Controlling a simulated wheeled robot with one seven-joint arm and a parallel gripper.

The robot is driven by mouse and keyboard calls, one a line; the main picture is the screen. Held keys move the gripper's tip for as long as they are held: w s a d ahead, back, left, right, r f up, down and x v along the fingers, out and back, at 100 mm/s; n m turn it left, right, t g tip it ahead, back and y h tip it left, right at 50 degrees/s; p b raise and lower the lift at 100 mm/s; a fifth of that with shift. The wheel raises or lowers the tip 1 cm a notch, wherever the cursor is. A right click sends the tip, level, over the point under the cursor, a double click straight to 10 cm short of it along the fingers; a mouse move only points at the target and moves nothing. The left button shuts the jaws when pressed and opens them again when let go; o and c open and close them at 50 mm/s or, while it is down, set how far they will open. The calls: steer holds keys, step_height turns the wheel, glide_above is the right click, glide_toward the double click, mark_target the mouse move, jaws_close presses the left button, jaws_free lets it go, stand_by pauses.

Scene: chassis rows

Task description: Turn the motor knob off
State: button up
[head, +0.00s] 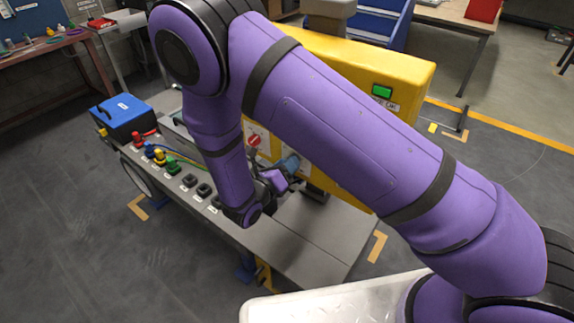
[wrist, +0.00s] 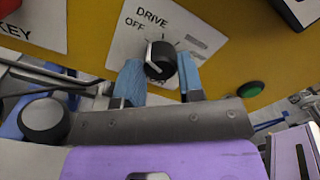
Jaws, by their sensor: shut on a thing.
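A black knob (wrist: 160,60) with a white pointer line sits on a white plate (wrist: 126,43) marked DRIVE and OFF, on a yellow panel. No MOTOR label shows. The pointer is tilted up in the wrist view, near the right end of the word OFF; whether it is exactly on that mark I cannot tell. My gripper (wrist: 159,63) has one blue finger on each side of the knob and is shut on it. In the head view my gripper (head: 288,170) is at the yellow cabinet's front, and the knob is hidden.
The yellow cabinet (head: 400,72) has a green display. A red knob (head: 254,140) is left of my gripper. A green button (wrist: 251,89) is right of it. Coloured plugs, black blocks and a blue toolbox (head: 122,114) line the bench's left part. The bench's right top (head: 320,230) is clear.

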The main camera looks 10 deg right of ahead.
steer(key=o, duration=0.9)
steer(key=shift+s+a, duration=0.1)
steer(key=v, duration=1)
steer(key=shift+s+a, duration=0.2)
steer(key=shift+a, duration=0.1)
